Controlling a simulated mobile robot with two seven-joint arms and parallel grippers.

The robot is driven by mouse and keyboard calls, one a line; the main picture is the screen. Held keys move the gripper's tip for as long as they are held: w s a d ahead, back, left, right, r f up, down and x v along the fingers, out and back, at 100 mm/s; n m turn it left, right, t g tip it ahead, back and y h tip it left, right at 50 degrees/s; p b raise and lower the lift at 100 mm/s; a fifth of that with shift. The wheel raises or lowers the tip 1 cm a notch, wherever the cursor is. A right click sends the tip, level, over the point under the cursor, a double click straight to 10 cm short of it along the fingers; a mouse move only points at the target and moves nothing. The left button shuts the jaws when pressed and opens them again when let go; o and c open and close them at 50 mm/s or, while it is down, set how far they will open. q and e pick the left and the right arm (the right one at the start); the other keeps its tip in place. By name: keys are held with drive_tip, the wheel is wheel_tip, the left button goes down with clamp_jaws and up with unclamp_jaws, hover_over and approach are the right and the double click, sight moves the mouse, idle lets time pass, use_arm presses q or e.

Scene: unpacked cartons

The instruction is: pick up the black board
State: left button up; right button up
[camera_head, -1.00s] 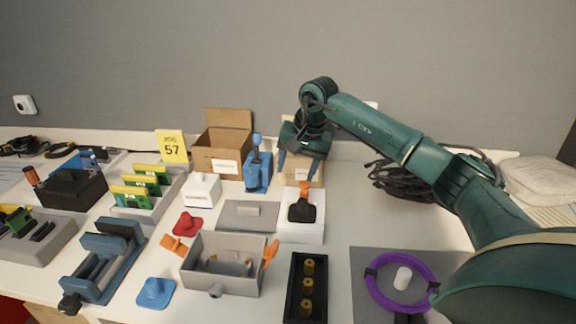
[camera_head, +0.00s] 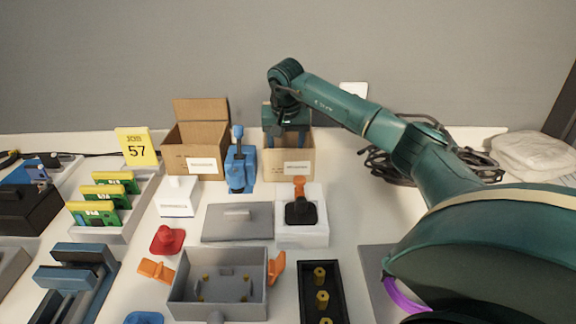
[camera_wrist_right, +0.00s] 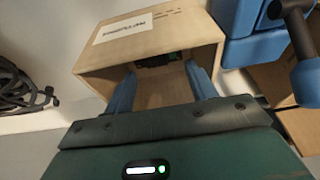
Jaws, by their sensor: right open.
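My right gripper (camera_head: 286,138) is open over the mouth of an open carton (camera_head: 289,165) with a white label, at the back of the table. In the right wrist view the two blue fingers of the gripper (camera_wrist_right: 160,72) reach into the mouth of the carton (camera_wrist_right: 176,38). A dark piece (camera_wrist_right: 158,60) with a bit of green lies deep inside, beyond the fingertips and apart from them. It may be the black board, but shade and the carton wall hide most of it. My left gripper is not in view.
A second open carton (camera_head: 196,152) and a blue device (camera_head: 240,168) stand left of the gripper. A white block with a black-and-orange piece (camera_head: 300,205) is in front. Black cables (camera_head: 376,165) lie to the right. A grey tray (camera_head: 176,300) sits nearer.

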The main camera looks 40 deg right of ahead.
drive_tip(key=shift+d+b+x, duration=0.15)
drive_tip(key=shift+b+x, duration=0.1)
drive_tip(key=shift+x, duration=1.15)
drive_tip(key=shift+d+b+x, duration=0.15)
drive_tip(key=shift+b+x, duration=0.1)
drive_tip(key=shift+x, duration=1.1)
drive_tip(key=shift+s+r, duration=0.1)
drive_tip(key=shift+s, duration=0.05)
drive_tip(key=c, duration=1.1)
